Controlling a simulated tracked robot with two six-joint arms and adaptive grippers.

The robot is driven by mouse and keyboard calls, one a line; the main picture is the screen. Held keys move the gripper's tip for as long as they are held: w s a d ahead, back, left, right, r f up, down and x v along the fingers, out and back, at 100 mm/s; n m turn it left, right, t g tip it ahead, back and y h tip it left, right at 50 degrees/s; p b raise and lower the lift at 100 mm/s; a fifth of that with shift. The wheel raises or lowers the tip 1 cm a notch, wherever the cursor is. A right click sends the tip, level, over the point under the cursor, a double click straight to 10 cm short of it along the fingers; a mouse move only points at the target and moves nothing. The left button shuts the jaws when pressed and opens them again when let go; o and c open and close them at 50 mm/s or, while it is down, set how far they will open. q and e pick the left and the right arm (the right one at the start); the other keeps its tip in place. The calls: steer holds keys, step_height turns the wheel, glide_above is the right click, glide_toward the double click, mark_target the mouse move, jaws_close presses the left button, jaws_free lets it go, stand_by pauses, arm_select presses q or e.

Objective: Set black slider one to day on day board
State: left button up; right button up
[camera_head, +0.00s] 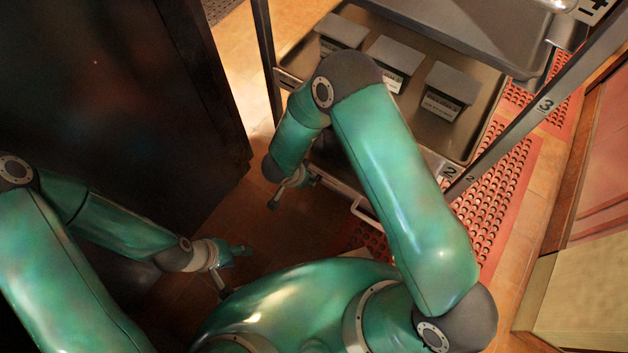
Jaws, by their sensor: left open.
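I cannot make out a day board or a black slider in the head view. My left gripper (234,270) is low over the tiled floor, beside a large dark panel. Its fingers are spread and hold nothing that I can see. My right gripper (287,188) hangs below its forearm, close to the front of the metal rack. It is small and partly in shadow, so its opening is unclear. My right arm hides part of the rack.
The large dark panel (100,110) fills the upper left. A metal rack (500,152) with numbered levels stands at the upper right, with several small labelled boxes on a tray. A red perforated mat (497,195) lies beside it. Floor (300,232) shows between panel and rack.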

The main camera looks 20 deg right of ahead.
mark_target(318, 179)
steer(key=b+x, duration=0.4)
steer(key=x, duration=0.9)
steer(key=shift+d+f+b, duration=0.15)
steer(key=shift+d+b, duration=0.1)
steer(key=shift+b, duration=0.05)
jaws_close()
